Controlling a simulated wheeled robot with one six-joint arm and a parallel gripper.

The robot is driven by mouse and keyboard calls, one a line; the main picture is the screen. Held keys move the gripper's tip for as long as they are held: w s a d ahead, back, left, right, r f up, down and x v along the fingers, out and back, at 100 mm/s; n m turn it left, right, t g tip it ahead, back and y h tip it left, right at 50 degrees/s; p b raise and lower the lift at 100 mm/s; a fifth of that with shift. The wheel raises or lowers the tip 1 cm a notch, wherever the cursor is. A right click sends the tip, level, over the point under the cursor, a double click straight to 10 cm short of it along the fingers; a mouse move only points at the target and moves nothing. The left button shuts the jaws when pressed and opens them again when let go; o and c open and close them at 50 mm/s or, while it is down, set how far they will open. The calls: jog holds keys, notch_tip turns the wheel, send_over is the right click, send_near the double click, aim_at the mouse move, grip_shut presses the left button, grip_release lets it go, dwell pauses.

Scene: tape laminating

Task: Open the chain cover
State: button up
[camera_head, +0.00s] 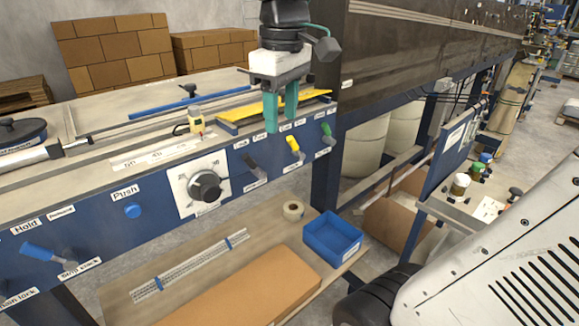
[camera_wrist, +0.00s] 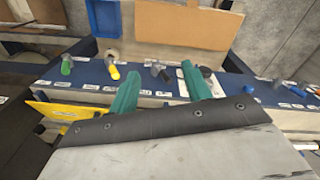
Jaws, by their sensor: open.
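No label I can read names the chain cover. A long yellow plate (camera_head: 240,111), which may be it, lies flat along the top of the blue machine. It also shows at the left in the wrist view (camera_wrist: 68,116). My gripper (camera_head: 281,122) points down with its two teal fingers apart and nothing between them. In the head view the fingers overlap the middle of the yellow plate; whether they touch it I cannot tell. In the wrist view the plate lies left of the fingers (camera_wrist: 160,72).
The blue front panel (camera_head: 105,220) carries a black dial (camera_head: 205,187), a yellow lever (camera_head: 293,145) and a green lever (camera_head: 327,132). A brown machine housing (camera_head: 420,50) stands close to the right of my gripper. A blue bin (camera_head: 332,236) sits on the lower shelf.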

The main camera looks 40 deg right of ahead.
jog(key=s+a+f+m, duration=0.2)
jog(key=s+a+f, duration=0.1)
jog(key=s+f, duration=0.3)
jog(key=shift+s+a+f+m, duration=0.2)
jog(key=shift+s+a+m, duration=0.2)
jog(key=shift+s, duration=0.75)
